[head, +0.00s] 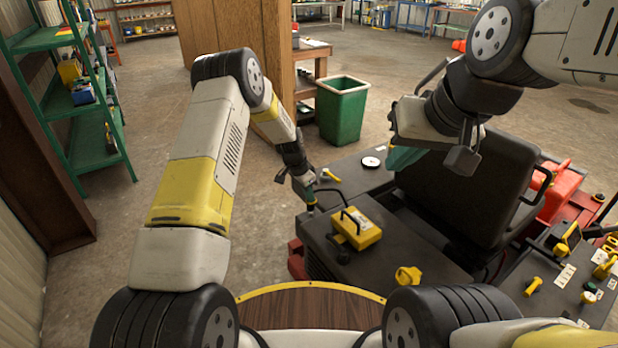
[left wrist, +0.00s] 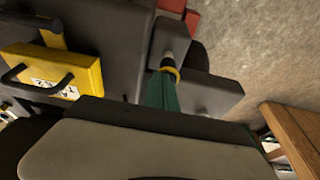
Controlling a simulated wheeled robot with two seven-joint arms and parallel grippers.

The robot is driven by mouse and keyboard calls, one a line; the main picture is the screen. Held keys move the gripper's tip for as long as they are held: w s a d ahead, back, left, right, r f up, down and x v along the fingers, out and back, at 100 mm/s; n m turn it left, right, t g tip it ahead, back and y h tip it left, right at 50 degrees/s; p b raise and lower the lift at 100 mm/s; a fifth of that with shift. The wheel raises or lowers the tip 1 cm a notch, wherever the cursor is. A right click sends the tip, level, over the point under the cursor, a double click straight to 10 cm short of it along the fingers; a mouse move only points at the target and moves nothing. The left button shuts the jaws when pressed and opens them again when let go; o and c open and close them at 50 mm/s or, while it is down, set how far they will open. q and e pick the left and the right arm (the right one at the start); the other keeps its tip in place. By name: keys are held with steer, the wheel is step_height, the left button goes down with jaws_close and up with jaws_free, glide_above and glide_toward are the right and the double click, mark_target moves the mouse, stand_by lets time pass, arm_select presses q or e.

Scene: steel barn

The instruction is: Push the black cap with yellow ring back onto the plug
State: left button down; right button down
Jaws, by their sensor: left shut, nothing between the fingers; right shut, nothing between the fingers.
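A green upright piece, apparently the plug (head: 311,192), stands at the far left edge of the black machine deck in the head view. A yellow ring (head: 311,207) shows low on it. In the left wrist view the green plug (left wrist: 161,95) runs up to the yellow ring (left wrist: 168,72). The black cap is mostly hidden there behind a grey finger. My left gripper (head: 302,183) is shut and empty, close beside the plug; I cannot tell whether it touches. My right gripper (head: 462,158) is shut and empty, raised in front of the black seat.
A yellow box with a black handle (head: 362,232) sits on the deck near the plug. A yellow knob (head: 408,276) and a yellow T-handle (head: 328,175) are also there. The black seat (head: 480,180) rises to the right. A green bin (head: 342,112) stands on the floor behind.

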mark_target(312, 211)
arm_select(q)
steer(key=shift+f, duration=0.1)
steer(key=shift+f, duration=1.7)
steer(key=shift+s, duration=0.1)
steer(key=shift+r, duration=0.4)
steer(key=w+v, duration=0.1)
steer(key=v, duration=1.2)
steer(key=shift+d+r, duration=0.3)
steer(key=shift+r, duration=0.05)
